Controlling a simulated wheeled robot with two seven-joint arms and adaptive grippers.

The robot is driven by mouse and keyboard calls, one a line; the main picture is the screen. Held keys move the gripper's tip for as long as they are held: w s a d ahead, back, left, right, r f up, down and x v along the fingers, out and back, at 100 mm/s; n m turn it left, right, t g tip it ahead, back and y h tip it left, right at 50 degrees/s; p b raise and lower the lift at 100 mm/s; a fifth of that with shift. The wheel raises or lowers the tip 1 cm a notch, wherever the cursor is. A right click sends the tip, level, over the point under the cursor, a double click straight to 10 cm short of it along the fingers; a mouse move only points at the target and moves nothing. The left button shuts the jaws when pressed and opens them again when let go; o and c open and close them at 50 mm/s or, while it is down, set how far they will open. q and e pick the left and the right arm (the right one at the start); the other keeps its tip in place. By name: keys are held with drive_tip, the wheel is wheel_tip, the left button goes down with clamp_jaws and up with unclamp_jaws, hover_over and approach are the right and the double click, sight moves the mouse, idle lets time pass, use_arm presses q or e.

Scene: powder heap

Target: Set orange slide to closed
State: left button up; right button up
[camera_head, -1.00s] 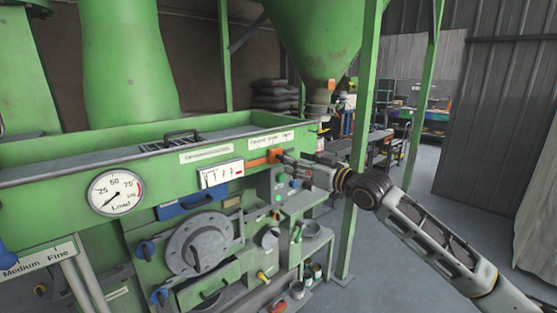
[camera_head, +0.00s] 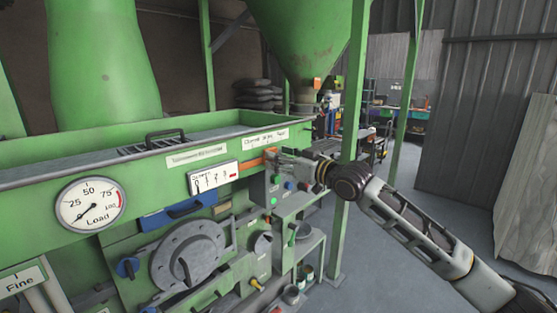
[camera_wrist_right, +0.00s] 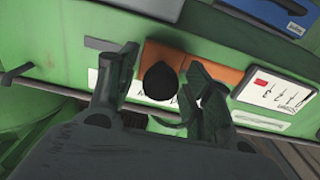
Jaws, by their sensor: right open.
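The orange slide (camera_head: 252,163) sits on the front of the green machine, right of a white scale plate (camera_head: 213,177). My right gripper (camera_head: 273,160) is at the slide's right end in the head view. In the right wrist view, orange parts of the slide (camera_wrist_right: 218,72) show behind a round black knob (camera_wrist_right: 161,82). My right gripper (camera_wrist_right: 164,76) is open there, with one finger on each side of the knob. Whether the fingers touch the knob cannot be told. My left gripper is not in view.
A load dial (camera_head: 90,204), a blue handle (camera_head: 178,211) and a round grey hatch (camera_head: 187,254) are on the machine front. Buttons (camera_head: 275,187) sit just below my right gripper. A green post (camera_head: 349,130) stands behind my right arm. Open floor lies to the right.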

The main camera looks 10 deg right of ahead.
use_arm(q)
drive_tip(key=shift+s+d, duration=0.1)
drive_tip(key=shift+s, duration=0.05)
use_arm(e)
drive_tip(key=shift+c, duration=1)
clamp_jaws()
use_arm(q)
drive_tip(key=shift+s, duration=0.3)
